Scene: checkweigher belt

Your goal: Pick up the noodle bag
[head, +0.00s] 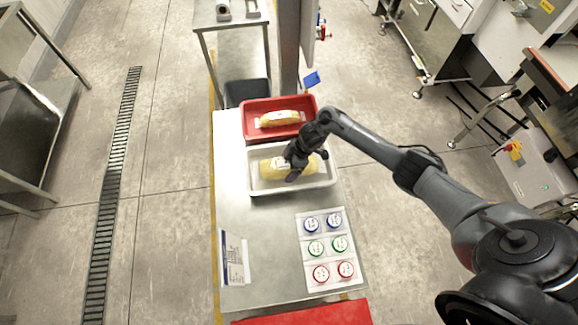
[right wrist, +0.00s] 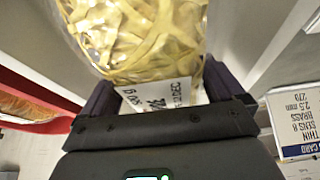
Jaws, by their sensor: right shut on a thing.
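A noodle bag (head: 268,168), yellow noodles in clear film with a white label, is in the white tray (head: 253,185). My right gripper (head: 297,165) reaches down over the tray and is shut on this bag. In the right wrist view the noodle bag (right wrist: 135,35) fills the top middle, with its printed white label between the fingers of the gripper (right wrist: 165,95). I cannot tell whether the bag is clear of the tray floor. A second noodle bag (head: 280,119) lies in the red tray (head: 249,132) behind. My left gripper is not in view.
Both trays stand on a steel table (head: 255,265). A holder with blue, green and red round pieces (head: 327,248) lies at the front right. A printed card (head: 234,258) stands at the front left. A post (head: 289,60) rises behind the red tray.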

